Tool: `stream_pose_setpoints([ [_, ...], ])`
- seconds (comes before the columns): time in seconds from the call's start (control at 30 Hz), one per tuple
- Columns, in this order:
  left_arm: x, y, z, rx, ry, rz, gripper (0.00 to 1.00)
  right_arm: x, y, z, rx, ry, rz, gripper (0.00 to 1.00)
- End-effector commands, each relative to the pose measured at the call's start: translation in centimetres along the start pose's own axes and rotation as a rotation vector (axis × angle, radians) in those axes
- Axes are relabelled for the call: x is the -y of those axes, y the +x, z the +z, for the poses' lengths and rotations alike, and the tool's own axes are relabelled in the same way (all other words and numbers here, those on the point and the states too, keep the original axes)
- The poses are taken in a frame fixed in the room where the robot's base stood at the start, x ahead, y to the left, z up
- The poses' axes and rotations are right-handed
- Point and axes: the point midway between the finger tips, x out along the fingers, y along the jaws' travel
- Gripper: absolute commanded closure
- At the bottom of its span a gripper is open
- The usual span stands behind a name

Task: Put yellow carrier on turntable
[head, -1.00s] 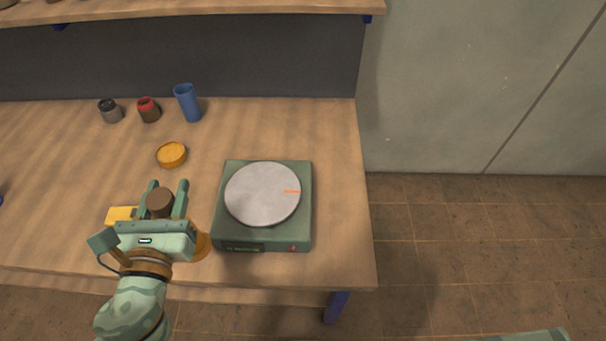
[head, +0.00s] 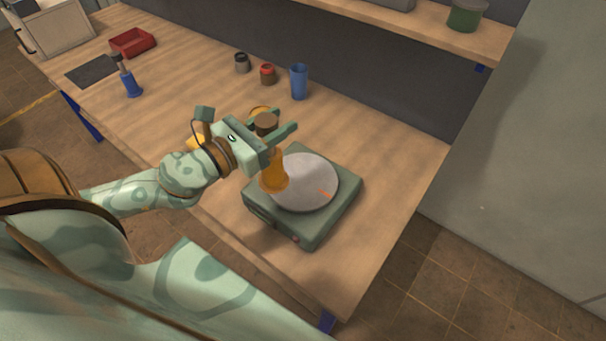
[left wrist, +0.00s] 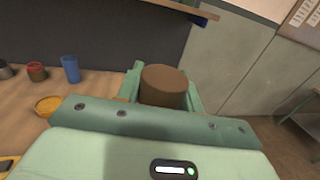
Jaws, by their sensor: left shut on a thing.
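My left gripper (head: 282,122) is shut on the brown knob (head: 265,122) of the yellow carrier (head: 273,173). The knob also shows between the fingers in the left wrist view (left wrist: 165,85). The carrier's amber-yellow lower part shows below the gripper, overlapping the left edge of the turntable's grey disc (head: 312,183) in the head view. Whether it touches the disc I cannot tell. The turntable has a green square base (head: 318,228) and an orange mark on the disc. My right gripper is not in view.
A yellow round dish (head: 259,110) is behind the gripper, and a yellow item (head: 197,143) is partly hidden by my wrist. A blue cup (head: 299,82), small red-topped jar (head: 268,74) and grey jar (head: 242,63) stand behind. A red tray (head: 132,42) is far left.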

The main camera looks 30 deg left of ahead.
Motion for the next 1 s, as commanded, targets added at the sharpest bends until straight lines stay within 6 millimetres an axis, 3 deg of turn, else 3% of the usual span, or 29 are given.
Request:
stream_pose_setpoints([
  [0.13, -2.3, -0.4, 1.2, 0.001, -0.002, -0.053, 1.0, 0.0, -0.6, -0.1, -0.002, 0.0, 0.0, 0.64],
  [0.6, -7.5, -2.2, 4.5, 0.005, -0.002, -0.182, 1.0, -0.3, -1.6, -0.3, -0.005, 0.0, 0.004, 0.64],
  [0.77, -7.7, -2.0, 4.7, 0.005, -0.003, -0.201, 1.0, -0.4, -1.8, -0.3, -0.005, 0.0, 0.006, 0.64],
  [1.0, -5.7, 1.1, 3.2, 0.006, -0.004, -0.203, 1.0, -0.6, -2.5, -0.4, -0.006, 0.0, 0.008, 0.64],
])
